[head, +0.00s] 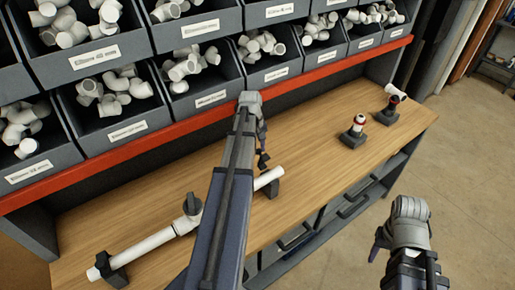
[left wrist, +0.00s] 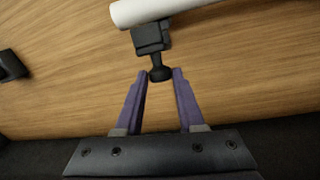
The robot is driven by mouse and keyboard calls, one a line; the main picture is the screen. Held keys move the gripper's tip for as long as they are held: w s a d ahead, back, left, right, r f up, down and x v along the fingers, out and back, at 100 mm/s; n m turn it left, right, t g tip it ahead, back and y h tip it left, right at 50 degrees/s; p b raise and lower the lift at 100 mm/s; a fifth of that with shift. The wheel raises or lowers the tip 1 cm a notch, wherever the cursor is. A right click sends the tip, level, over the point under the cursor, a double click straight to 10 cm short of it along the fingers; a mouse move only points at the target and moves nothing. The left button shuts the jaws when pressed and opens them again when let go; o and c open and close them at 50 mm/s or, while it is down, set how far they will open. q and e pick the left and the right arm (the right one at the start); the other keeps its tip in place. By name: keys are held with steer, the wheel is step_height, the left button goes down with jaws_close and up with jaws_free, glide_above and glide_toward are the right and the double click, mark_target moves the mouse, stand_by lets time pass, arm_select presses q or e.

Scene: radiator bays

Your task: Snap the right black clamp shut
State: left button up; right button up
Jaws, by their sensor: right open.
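A white pipe (head: 150,243) with a grey valve (head: 192,205) lies along the bench in two black clamps. The left black clamp (head: 113,270) is near the pipe's left end. The right black clamp (head: 272,188) is near its right end, with a black arm (head: 263,161) standing up. In the left wrist view, the right clamp's black block (left wrist: 151,36) sits against the pipe (left wrist: 165,9), and its knobbed end (left wrist: 160,73) lies between my fingertips. My left gripper (head: 262,137) is open around that knob; contact is unclear. My right gripper (head: 378,246) is open, off the bench's front.
Grey bins (head: 115,108) of white fittings stand behind a red rail (head: 170,127). A dark object (left wrist: 11,65) shows at the wrist view's left edge.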

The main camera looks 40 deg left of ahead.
arm_select(q)
jaws_close()
stand_by(1.0)
